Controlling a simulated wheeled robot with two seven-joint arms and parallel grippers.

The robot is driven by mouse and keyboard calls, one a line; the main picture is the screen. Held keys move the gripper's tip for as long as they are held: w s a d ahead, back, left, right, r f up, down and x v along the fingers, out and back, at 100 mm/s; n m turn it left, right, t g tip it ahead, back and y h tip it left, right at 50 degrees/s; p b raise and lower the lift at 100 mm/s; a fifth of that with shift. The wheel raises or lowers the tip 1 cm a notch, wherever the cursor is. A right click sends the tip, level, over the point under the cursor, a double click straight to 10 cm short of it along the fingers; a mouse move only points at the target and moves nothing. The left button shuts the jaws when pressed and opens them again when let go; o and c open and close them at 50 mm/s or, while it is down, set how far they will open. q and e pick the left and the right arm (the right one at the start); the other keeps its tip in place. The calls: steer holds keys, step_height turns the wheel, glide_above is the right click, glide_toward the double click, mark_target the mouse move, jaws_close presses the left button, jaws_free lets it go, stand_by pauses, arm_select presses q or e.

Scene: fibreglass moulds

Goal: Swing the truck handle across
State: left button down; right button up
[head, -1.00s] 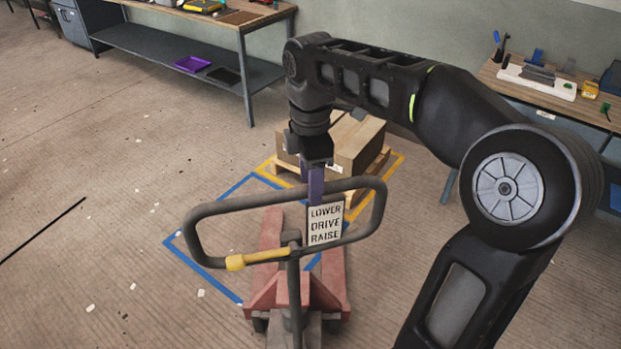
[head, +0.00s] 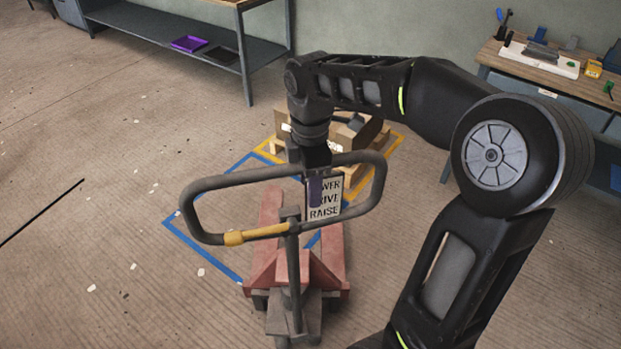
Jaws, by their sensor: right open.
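The truck handle (head: 204,183) is a grey tube loop in the head view, standing up from the red pallet truck (head: 330,275). It has a yellow lever (head: 255,235) on its lower bar and a sign, partly covered, at its right side. My right gripper (head: 315,190) points down at the loop's top bar, left of the sign. My left gripper is not in view.
Cardboard boxes (head: 372,133) on a pallet stand behind the truck inside yellow floor tape. Blue tape (head: 215,262) marks the floor around the forks. A workbench (head: 480,52) stands back right and a shelved bench (head: 150,30) back left.

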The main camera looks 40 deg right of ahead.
jaws_close()
stand_by(0.4)
stand_by(0.9)
